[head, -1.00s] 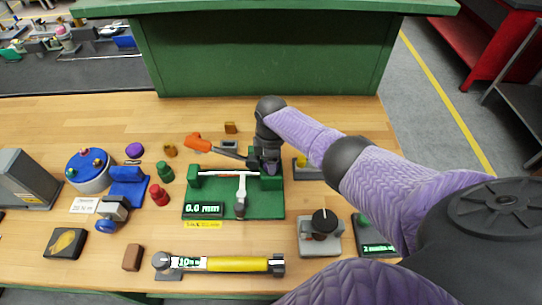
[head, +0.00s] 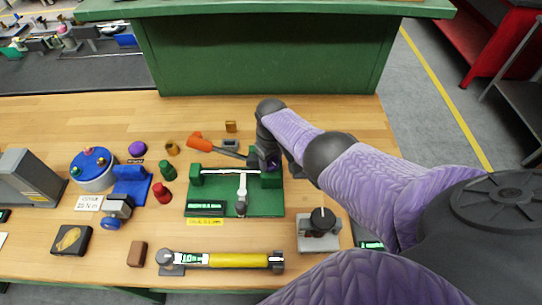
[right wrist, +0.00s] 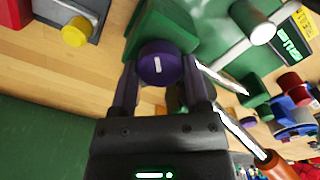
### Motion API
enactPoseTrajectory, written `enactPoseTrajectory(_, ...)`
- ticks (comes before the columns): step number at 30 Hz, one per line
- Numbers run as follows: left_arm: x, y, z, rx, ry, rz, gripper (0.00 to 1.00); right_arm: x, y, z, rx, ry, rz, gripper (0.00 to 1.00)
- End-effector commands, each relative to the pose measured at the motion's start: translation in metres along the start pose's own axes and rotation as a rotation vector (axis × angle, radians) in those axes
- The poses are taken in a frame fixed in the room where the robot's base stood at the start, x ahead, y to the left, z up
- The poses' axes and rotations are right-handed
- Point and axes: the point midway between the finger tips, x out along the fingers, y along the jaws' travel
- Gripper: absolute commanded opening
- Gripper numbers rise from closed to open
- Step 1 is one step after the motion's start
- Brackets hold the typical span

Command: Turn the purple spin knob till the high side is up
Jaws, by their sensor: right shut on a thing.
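The purple spin knob (right wrist: 159,64) is a round dark purple disc with a short white mark on its face, on the end of a green block (right wrist: 165,24). In the right wrist view the mark runs nearly up and down, slightly tilted. My right gripper (right wrist: 163,78) is shut on the knob, one finger on each side. In the head view the right gripper (head: 268,161) is at the right end of the green fixture (head: 265,205) and hides most of the knob. The fixture has a white-handled lever (head: 242,188) and a lit display (head: 205,208). My left gripper is not in view.
An orange-handled tool (head: 200,143) lies behind the fixture, its shaft reaching close to my gripper. A grey box with a black knob (head: 322,219) stands to the right. Red (head: 162,193) and green (head: 167,171) pieces stand left.

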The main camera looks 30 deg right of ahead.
Motion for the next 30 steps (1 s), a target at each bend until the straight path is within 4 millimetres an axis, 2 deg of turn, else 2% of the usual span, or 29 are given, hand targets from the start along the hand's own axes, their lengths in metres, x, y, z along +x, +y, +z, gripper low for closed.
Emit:
enactPoseTrajectory(15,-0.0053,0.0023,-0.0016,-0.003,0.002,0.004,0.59,-0.0017,0.0007,-0.0013,0.454,0.005,0.0,0.01)
enactPoseTrajectory(30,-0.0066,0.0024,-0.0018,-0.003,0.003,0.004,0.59,-0.0014,0.0006,-0.0014,0.674,0.005,0.0,0.01)
